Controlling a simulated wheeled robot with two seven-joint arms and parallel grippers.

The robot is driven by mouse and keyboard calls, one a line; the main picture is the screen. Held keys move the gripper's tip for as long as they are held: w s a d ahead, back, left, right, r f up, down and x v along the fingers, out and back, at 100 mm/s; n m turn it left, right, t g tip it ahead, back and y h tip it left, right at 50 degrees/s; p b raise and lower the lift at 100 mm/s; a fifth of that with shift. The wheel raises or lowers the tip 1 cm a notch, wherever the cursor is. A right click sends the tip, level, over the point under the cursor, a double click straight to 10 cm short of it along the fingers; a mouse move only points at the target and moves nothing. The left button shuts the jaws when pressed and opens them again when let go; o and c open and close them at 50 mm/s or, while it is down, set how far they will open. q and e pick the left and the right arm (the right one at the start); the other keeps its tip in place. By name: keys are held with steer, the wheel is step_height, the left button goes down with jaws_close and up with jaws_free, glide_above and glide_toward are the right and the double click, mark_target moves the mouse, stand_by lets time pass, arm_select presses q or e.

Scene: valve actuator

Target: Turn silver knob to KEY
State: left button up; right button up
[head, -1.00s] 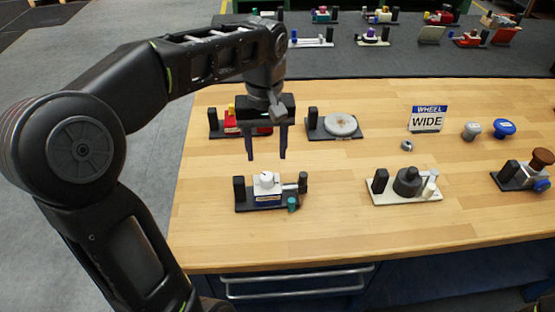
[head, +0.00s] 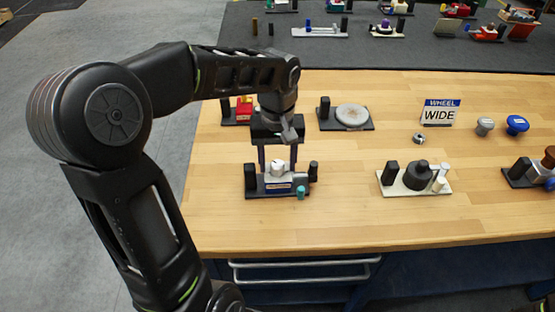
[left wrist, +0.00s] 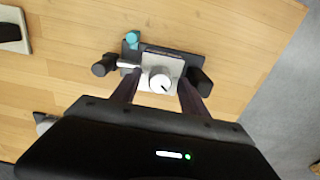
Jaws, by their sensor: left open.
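The silver knob (head: 277,168) is a whitish round dial on a small block fixture (head: 279,186) at the front left of the table. It shows from above in the left wrist view (left wrist: 160,80), with a dark mark on its lower right rim. The fixture's lettering is too small to read. My left gripper (head: 278,164) is open above the fixture and points down. In the left wrist view its fingers (left wrist: 158,88) spread to either side of the knob, and I see no clear contact. My right gripper is not in view.
Black posts (head: 250,179) and a teal knob (head: 301,192) stand close around the dial. A red device (head: 243,109) and a round grey disc (head: 352,116) are behind. A cream-based fixture (head: 414,190) stands right, with bare table between.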

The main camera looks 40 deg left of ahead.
arm_select(q)
steer(key=shift+c, duration=0.2)
jaws_close()
stand_by(0.4)
